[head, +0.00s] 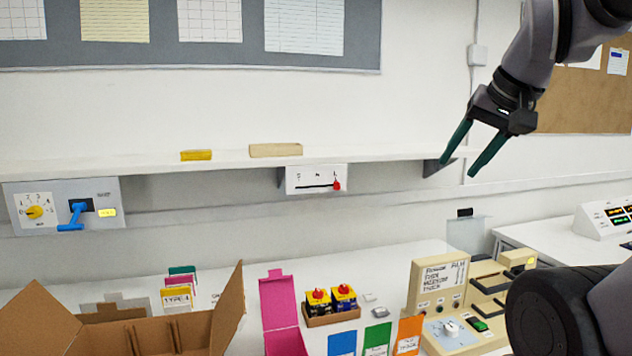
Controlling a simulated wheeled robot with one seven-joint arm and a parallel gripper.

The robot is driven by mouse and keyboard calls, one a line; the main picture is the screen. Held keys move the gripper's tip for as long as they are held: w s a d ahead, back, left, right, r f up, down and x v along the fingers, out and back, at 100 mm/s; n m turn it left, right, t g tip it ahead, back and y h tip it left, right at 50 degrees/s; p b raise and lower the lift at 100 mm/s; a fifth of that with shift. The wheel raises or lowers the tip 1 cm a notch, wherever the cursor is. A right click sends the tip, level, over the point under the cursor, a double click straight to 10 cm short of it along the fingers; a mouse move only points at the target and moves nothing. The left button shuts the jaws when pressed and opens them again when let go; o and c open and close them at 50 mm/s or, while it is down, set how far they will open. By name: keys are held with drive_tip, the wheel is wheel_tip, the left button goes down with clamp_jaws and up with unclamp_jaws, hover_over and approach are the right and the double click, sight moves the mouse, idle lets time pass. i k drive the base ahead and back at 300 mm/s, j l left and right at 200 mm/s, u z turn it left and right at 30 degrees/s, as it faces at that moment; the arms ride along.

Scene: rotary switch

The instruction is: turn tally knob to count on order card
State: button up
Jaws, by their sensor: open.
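A yellow knob (35,212) sits on a white numbered dial in the grey wall panel (65,190) at the left. A white knob (449,327) sits on the blue plate of the beige machine (422,285) at the lower right. I cannot tell for sure which is the tally knob. Several cards stand upright in a group, the front one yellow-edged with print (177,297); I cannot tell which card is the order card or read a count. My gripper (457,169) is open and empty, high at the right, fingers pointing down-left, apart from both knobs.
A blue lever (74,216) is beside the yellow knob. A shelf (350,153) runs along the wall, with a red-knobbed slider box (316,179) under it.

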sight(34, 211)
drive_tip(key=u, duration=1.75)
